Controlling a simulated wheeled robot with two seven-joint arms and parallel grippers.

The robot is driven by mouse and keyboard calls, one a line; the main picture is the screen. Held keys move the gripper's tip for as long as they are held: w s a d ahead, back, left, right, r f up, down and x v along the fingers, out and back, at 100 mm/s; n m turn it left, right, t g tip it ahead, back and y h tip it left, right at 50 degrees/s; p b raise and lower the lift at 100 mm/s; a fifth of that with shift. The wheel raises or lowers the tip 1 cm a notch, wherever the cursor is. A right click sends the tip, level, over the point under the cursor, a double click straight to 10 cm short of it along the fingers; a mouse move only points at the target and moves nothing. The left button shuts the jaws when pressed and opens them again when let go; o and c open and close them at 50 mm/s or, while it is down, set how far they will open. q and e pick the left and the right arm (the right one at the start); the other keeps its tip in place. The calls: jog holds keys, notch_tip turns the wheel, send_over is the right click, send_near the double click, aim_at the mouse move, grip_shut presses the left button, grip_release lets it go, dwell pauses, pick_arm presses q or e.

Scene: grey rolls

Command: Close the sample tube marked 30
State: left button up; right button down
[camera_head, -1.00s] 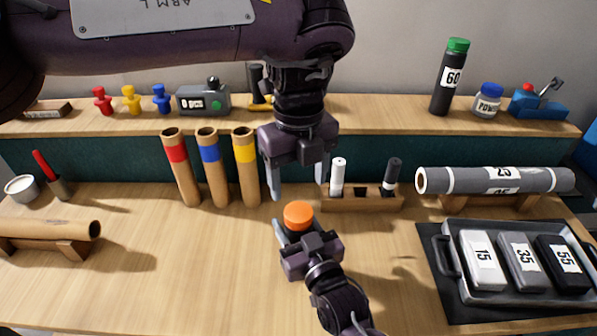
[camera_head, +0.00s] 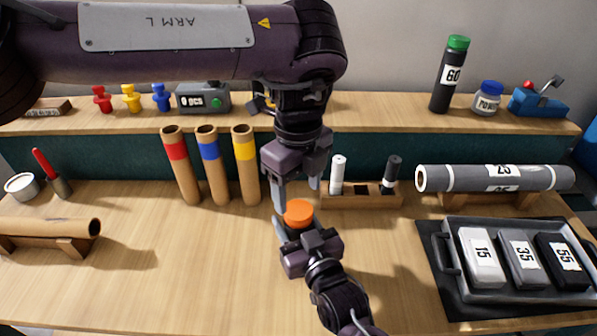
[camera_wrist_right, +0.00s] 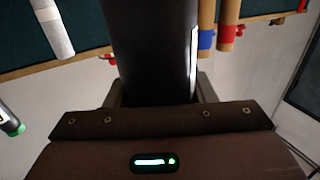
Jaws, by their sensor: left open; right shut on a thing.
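My right gripper (camera_head: 302,235) is shut on the dark sample tube (camera_wrist_right: 155,45), which stands out between its fingers in the right wrist view. In the head view an orange cap (camera_head: 298,212) sits at the tube's top and hides most of the tube. I cannot tell whether the cap is seated tight, and no number 30 shows. My left gripper (camera_head: 298,196) is open and points down just above the cap, with one finger reaching down at the cap's left side. I cannot tell whether it touches the cap.
A wooden holder (camera_head: 362,203) with a white and a black marker stands close behind on the right. Cardboard tubes (camera_head: 210,175) stand at the left. A grey roll (camera_head: 450,180) and a tray (camera_head: 460,288) of numbered blocks are at the right.

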aim_at(298, 209)
pick_arm(q)
jog(key=shift+f, duration=2.25)
jog(key=c, duration=1)
jog(key=o, duration=1.1)
jog(key=shift+o, duration=0.2)
jog(key=shift+r, duration=0.2)
notch_tip(298, 209, up, 12)
jog(key=shift+f, duration=0.15)
pick_arm(e)
jog(key=c, duration=0.6)
grip_release()
jog(key=shift+o, duration=0.2)
